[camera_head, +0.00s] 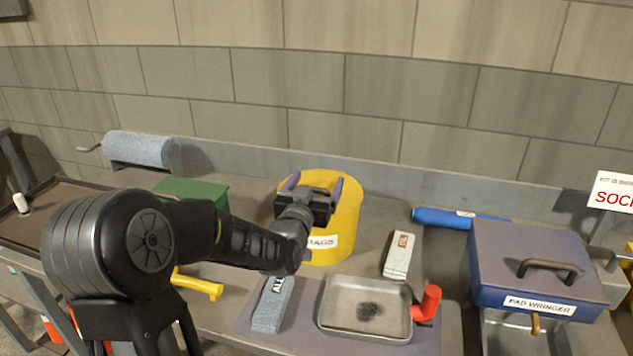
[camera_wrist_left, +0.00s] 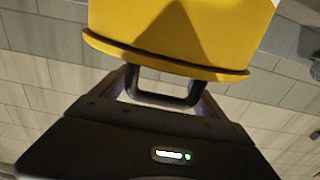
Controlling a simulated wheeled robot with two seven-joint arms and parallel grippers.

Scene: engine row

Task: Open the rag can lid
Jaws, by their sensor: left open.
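The yellow rag can (camera_head: 347,222) stands on the bench near the back wall, with a white label partly reading "RAGS" on its front. My left gripper (camera_head: 314,183) is at the top of the can, its two purple fingers apart, and hides much of the lid. In the left wrist view a dark loop handle (camera_wrist_left: 165,101) at the edge of the yellow rim lies between the open fingers. The gripper does not look closed on it. How far the lid stands from the can is hard to tell. My right gripper is not in view.
A white box (camera_head: 399,256) and a blue pad wringer (camera_head: 535,270) are to the right. A green box (camera_head: 190,190) is behind my left arm.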

